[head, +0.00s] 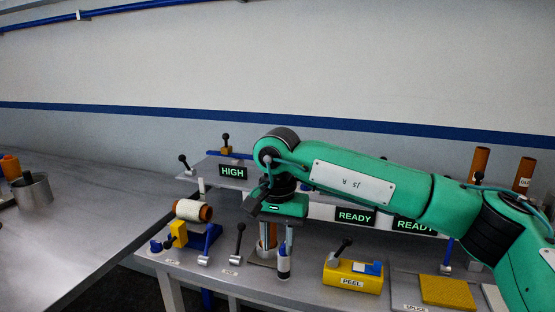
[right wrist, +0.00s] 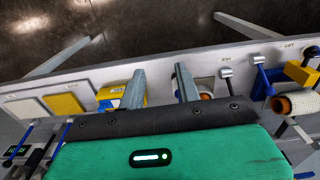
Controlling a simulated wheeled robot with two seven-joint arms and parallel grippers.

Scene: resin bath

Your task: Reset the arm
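My right arm comes in from the right in the head view, and its right gripper (head: 279,238) points down over the front part of the grey bench. In the right wrist view the two fingers of the right gripper (right wrist: 159,72) stand apart with nothing held between them. A brown upright cylinder (head: 267,236) shows by the fingers in the head view, partly hidden by the gripper. I cannot tell whether the fingers touch either. My left gripper is in neither view.
A yellow PEEL block (head: 352,276) and a yellow pad (head: 447,291) lie right of the gripper. A thread spool (head: 190,210) and black-knobbed levers (head: 238,240) stand left. A HIGH sign (head: 232,171) is behind. A metal cup (head: 32,190) stands on the left table (head: 75,225).

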